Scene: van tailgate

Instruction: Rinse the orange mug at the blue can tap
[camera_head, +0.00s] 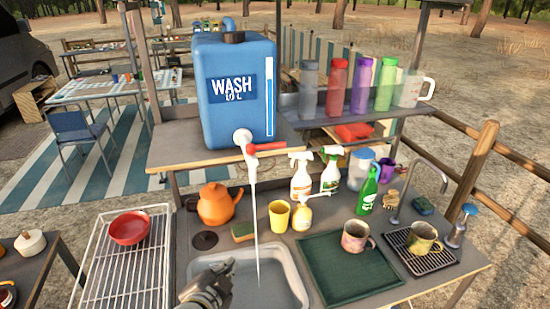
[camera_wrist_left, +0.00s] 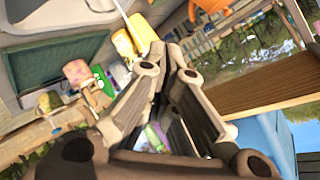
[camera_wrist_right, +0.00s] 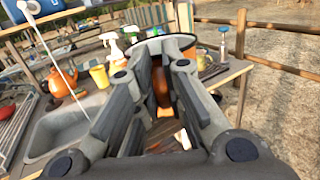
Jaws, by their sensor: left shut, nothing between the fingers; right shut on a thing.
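The blue can (camera_head: 236,100), marked WASH, stands on the shelf. Its white tap (camera_head: 242,137) has a red lever (camera_head: 266,148) pointing right. A thin pale stream (camera_head: 256,215) runs from the tap into the grey sink (camera_head: 263,285). My left gripper (camera_head: 208,285) is shut and empty over the sink's left side, below the tap; its closed fingers also show in the left wrist view (camera_wrist_left: 170,65). In the right wrist view my right gripper (camera_wrist_right: 165,52) is shut on the orange mug (camera_wrist_right: 163,88), largely hidden by the fingers. The head view shows neither.
An orange kettle (camera_head: 217,204), yellow cup (camera_head: 279,216) and spray bottles (camera_head: 301,176) stand behind the sink. A pink mug (camera_head: 356,237) sits on the green mat (camera_head: 340,280), a patterned mug (camera_head: 423,240) on the black rack. A red bowl (camera_head: 129,228) sits on the left wire rack.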

